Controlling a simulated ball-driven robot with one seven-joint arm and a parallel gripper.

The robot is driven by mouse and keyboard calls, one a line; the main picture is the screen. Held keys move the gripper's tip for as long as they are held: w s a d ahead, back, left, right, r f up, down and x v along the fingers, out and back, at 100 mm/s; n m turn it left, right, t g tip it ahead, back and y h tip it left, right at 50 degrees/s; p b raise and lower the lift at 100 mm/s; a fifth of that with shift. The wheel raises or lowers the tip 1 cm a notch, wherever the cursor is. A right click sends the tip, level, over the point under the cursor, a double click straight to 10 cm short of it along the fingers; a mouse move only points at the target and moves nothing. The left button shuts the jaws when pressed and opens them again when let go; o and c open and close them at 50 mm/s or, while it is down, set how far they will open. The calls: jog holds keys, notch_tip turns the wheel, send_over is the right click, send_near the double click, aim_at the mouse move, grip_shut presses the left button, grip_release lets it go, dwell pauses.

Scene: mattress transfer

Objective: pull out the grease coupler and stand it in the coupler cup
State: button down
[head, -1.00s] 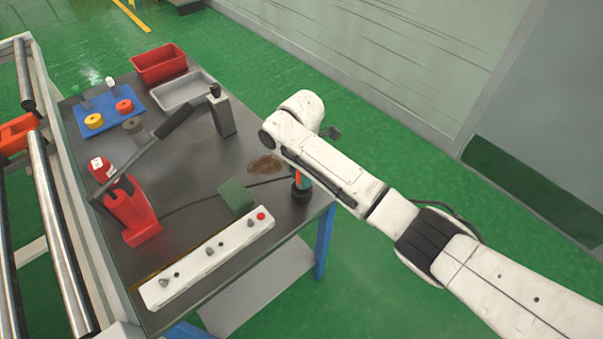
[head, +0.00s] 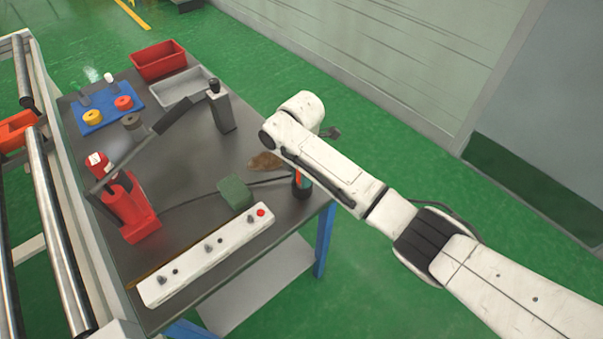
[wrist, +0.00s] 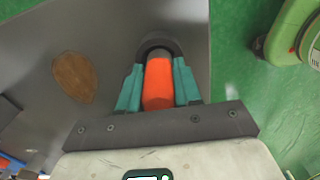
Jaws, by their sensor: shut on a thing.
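My gripper (wrist: 158,88) is shut on an orange cylinder (wrist: 158,85), which I take to be the grease coupler. Its teal fingers press on both sides. The cylinder's far end meets a dark round collar or cup (wrist: 158,46); I cannot tell whether it sits inside it. In the head view my gripper (head: 302,182) is low over the table's right edge, partly hidden by my arm, with a dark piece below it. A thin black hose (head: 195,200) runs across the table toward it. No separate coupler cup can be made out for sure.
On the grey table (head: 190,160) stand a red holder (head: 130,215), a grey post (head: 222,110), a green block (head: 235,191) and a white control strip (head: 205,255). A brown stain (head: 265,161) lies near my gripper. Red (head: 158,60) and grey (head: 180,88) bins stand at the back.

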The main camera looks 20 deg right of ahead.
jog(key=shift+f+b, duration=0.35)
jog(key=shift+f, duration=0.3)
jog(key=c, duration=0.7)
grip_release()
jog(key=shift+r, duration=0.1)
notch_tip(320, 180, up, 11)
jog(key=shift+f+b, duration=0.15)
jog(key=shift+b, duration=0.2)
